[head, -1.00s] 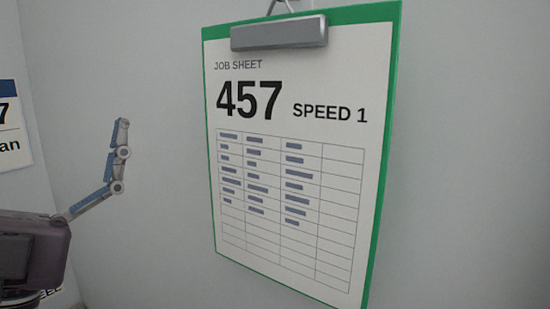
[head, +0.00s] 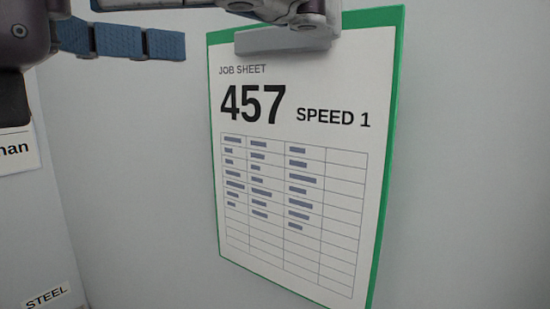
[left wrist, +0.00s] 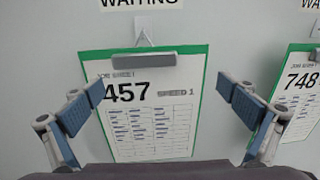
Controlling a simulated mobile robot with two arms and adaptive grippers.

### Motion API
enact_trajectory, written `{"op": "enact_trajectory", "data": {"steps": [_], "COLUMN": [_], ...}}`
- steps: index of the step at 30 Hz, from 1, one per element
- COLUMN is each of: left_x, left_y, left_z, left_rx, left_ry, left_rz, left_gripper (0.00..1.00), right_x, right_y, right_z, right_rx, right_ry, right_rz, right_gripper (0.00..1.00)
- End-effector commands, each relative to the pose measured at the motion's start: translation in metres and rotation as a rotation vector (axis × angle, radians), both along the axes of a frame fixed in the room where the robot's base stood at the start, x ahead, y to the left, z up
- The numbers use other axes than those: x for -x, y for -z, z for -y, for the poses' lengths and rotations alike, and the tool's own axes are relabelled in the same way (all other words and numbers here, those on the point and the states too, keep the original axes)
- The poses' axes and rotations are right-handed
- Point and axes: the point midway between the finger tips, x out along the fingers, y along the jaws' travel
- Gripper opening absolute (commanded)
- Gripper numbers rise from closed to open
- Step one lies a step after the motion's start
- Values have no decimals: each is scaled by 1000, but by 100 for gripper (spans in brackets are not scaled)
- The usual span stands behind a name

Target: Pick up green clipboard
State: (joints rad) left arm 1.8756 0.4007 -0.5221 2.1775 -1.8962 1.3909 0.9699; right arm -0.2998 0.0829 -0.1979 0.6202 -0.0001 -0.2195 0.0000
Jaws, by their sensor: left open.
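The green clipboard (head: 300,235) hangs on the grey wall and carries a white job sheet reading 457, SPEED 1. Its grey metal clip is at the top, partly hidden by my gripper in the head view. My left gripper (head: 250,35) is at the top of the head view, open, in front of the clipboard's upper edge. In the left wrist view the clipboard (left wrist: 150,125) hangs from a hook, and the open fingers of the left gripper (left wrist: 161,89) stand at its left and right sides. I cannot tell if they touch it. My right gripper is not in view.
A second green clipboard reading 748 (left wrist: 300,95) hangs to the right in the left wrist view. A STEEL label (head: 47,296) is at lower left.

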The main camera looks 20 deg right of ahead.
Motion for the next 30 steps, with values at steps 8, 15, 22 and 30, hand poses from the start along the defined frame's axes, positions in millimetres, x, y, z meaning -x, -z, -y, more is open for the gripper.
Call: {"op": "enact_trajectory", "data": {"steps": [8,15,22,30], "left_x": [-16,-33,-54,-59], "left_y": [-13,-13,-11,-8], "left_z": [2,18,39,46], "left_rx": [1,0,0,2], "left_ry": [-80,-77,-75,-75], "left_rz": [24,23,24,27], "left_gripper": [100,100,100,100], "right_x": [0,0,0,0], "right_y": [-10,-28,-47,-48], "right_z": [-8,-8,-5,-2], "right_rx": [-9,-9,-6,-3], "right_ry": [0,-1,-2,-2], "right_rz": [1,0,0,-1], "right_gripper": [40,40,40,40]}}
